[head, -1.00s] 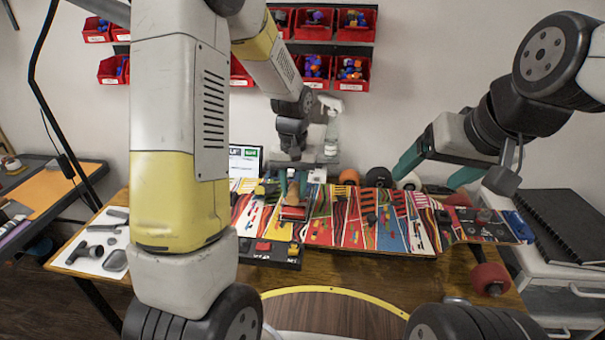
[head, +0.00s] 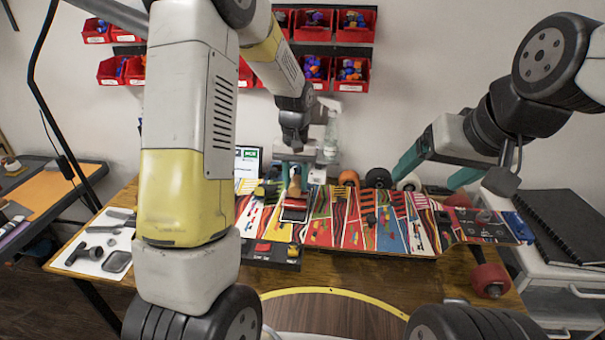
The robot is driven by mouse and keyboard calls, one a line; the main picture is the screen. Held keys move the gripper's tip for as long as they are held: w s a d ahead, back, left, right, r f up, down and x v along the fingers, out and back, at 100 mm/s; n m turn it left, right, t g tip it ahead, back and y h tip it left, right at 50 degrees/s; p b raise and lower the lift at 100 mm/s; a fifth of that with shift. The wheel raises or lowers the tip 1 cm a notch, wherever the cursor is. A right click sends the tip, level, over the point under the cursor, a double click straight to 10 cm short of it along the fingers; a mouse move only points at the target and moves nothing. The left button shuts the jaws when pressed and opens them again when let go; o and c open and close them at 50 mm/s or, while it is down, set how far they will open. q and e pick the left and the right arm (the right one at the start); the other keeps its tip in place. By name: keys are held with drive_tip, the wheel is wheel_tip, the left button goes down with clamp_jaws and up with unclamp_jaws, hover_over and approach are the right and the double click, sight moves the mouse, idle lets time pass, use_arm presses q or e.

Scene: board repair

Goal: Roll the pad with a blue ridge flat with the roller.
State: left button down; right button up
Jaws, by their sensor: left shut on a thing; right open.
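The patterned skateboard deck (head: 400,236) lies across the bench with several small dark pads on it. I cannot make out which pad has a blue ridge. My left gripper (head: 296,180) is over the left part of the deck, shut on the wooden handle of the roller (head: 294,213). The roller's head is low over the deck; I cannot tell whether it touches. My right gripper (head: 437,172) is open and empty, above the right part of the deck.
A black tray with red and yellow pieces (head: 270,254) stands at the deck's front left. Loose wheels (head: 378,178) and a spray bottle (head: 331,137) are behind the deck. A tool mat (head: 85,262) lies left; a black notebook (head: 565,225) lies right.

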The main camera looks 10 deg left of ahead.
use_arm(q)
drive_tip(key=shift+w, duration=1.1)
drive_tip(key=shift+s, duration=3.2)
drive_tip(key=shift+w+f, duration=0.2)
drive_tip(key=shift+w, duration=1.4)
drive_tip(key=shift+w+r, duration=0.1)
drive_tip(key=shift+w, duration=1.35)
drive_tip(key=shift+r, duration=0.1)
drive_tip(key=shift+w+r, duration=0.1)
drive_tip(key=shift+r, duration=3.4)
